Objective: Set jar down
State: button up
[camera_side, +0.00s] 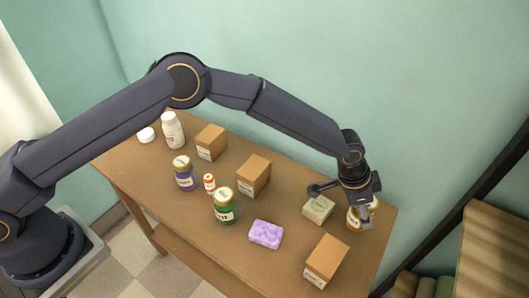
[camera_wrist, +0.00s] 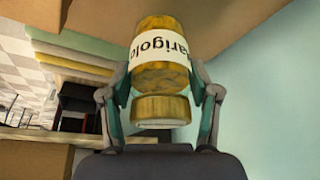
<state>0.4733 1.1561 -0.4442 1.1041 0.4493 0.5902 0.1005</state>
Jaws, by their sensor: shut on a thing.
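The jar (camera_side: 353,220) is amber-yellow with a white label and stands out at the right end of the table, beneath my gripper (camera_side: 361,206). In the wrist view the jar (camera_wrist: 160,75) shows its yellow lid nearest the camera and part of a label reading like "arigolo". My gripper is shut on it, one finger on each side. The table (camera_side: 200,245) is brown wood. The jar is close to the tabletop, but I cannot tell whether its base touches.
A pale green block (camera_side: 318,209) sits just left of the jar, and a cardboard box (camera_side: 325,261) stands in front. A purple sponge (camera_side: 265,234), green jar (camera_side: 224,207), purple jar (camera_side: 185,175) and white bottle (camera_side: 172,131) stand further left. The table's right edge is near.

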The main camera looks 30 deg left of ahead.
jog(key=shift+w+d+f, duration=0.25)
jog(key=shift+w+f, duration=0.1)
jog(key=shift+f, duration=0.05)
jog(key=shift+w+d+f, duration=0.1)
jog(key=shift+w+f, duration=0.05)
jog(key=shift+f, duration=1.5)
jog(key=shift+f, duration=0.1)
jog(key=o, duration=1.4)
